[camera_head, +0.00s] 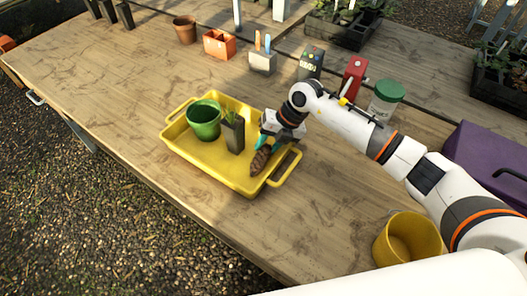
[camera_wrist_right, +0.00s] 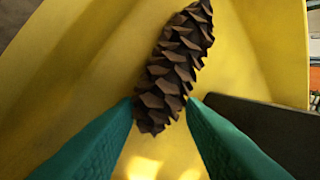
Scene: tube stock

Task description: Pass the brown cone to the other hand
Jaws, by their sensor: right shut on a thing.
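The brown cone (camera_head: 261,160) is a scaly pine cone at the right end of the yellow tray (camera_head: 211,180). My right gripper (camera_head: 262,143) reaches down over the tray and is shut on the cone. In the right wrist view the cone (camera_wrist_right: 172,75) lies between the two green fingertips (camera_wrist_right: 160,112), which grip its near end; the rest points away and up. Yellow tray surface fills the background behind it. I cannot tell whether the cone touches the tray floor. My left gripper is not in either view.
A green pot (camera_head: 204,120) and a dark square pot with a plant (camera_head: 233,134) stand in the tray, left of the cone. A yellow pot (camera_head: 407,240) and a purple case (camera_head: 490,165) are at the right. The wooden table left of the tray is clear.

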